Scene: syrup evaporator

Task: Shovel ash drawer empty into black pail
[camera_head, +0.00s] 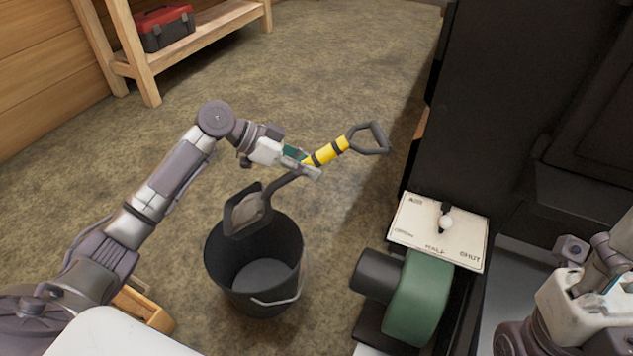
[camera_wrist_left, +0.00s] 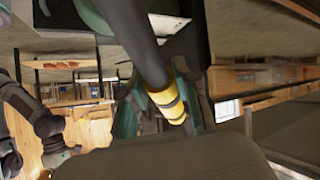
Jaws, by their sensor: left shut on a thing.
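The D-shaped handle points up and right. The shovel's scoop (camera_head: 243,212) hangs tilted over the left back rim of the black pail (camera_head: 287,245) and holds a grey-brown heap, apparently ash (camera_head: 252,208). The pail stands upright on the floor; its bottom looks grey, and I cannot tell whether ash lies there. The yellow grip also shows in the left wrist view (camera_wrist_left: 168,101). I cannot make out the ash drawer. My right gripper (camera_head: 590,295) is partly cut off at the right edge.
A large black evaporator body (camera_head: 510,110) fills the right side. A green blower (camera_head: 415,300) and a white lever plate marked SHUT (camera_head: 437,235) stand right of the pail. A wooden bench (camera_head: 205,38) with a red toolbox (camera_head: 165,25) is at the back left. The floor between is clear.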

